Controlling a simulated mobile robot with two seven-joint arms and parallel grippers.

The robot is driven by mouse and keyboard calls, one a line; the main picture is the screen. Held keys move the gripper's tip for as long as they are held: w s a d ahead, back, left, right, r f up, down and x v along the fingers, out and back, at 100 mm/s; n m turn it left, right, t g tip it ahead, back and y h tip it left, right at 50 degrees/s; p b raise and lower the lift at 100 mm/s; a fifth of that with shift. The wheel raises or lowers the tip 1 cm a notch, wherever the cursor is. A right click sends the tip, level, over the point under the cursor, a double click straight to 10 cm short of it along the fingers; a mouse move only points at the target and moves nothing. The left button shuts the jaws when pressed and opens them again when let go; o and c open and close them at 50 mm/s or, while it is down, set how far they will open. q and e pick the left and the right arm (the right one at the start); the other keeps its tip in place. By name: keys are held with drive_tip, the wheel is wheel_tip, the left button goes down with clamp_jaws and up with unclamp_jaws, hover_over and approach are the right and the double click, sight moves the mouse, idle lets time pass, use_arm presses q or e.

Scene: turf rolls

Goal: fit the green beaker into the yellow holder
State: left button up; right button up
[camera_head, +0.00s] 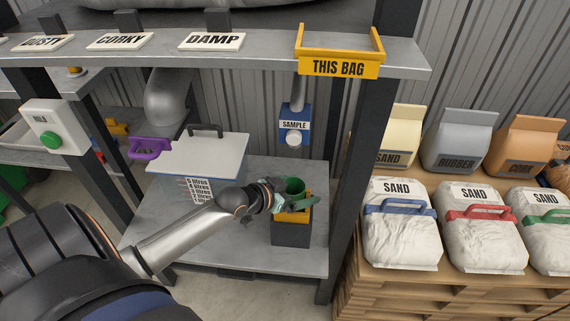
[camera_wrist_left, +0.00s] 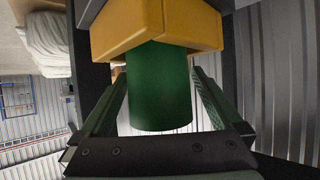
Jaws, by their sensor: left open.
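The green beaker (camera_head: 294,185) stands upright in the yellow holder (camera_head: 291,217), which sits on a dark block on the lower shelf. In the left wrist view the picture is turned over: the green beaker (camera_wrist_left: 160,90) has one end inside the yellow holder (camera_wrist_left: 155,30), and its other part sticks out. My left gripper (camera_head: 289,199) is open, with one finger on each side of the beaker. In the left wrist view gaps show between the fingers and the beaker. How deep the beaker sits is hidden by the holder. My right gripper is not in view.
A blue SAMPLE dispenser (camera_head: 294,123) hangs above the beaker. A white-lidded bin (camera_head: 200,153) with a litre scale stands to the left. A dark post (camera_head: 350,170) rises close on the right, with SAND bags (camera_head: 398,235) beyond it. The shelf front (camera_head: 240,259) is bare.

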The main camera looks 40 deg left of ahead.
use_arm(q)
drive_tip(key=p+v, duration=0.2)
drive_tip(key=v, duration=0.7)
drive_tip(key=shift+s+a+r, duration=0.1)
drive_tip(key=shift+s+r, duration=0.05)
drive_tip(key=shift+s, duration=0.1)
drive_tip(key=s+d+f+g, duration=0.1)
drive_tip(key=s+d+f, duration=0.4)
drive_tip(key=d, duration=0.4)
drive_tip(key=s+d+f+g, duration=0.2)
drive_tip(key=s+d+f, duration=0.3)
drive_tip(key=d, duration=0.4)
drive_tip(key=shift+s+f+p, duration=0.25)
drive_tip(key=shift+f+p, duration=0.15)
drive_tip(key=shift+p, duration=0.05)
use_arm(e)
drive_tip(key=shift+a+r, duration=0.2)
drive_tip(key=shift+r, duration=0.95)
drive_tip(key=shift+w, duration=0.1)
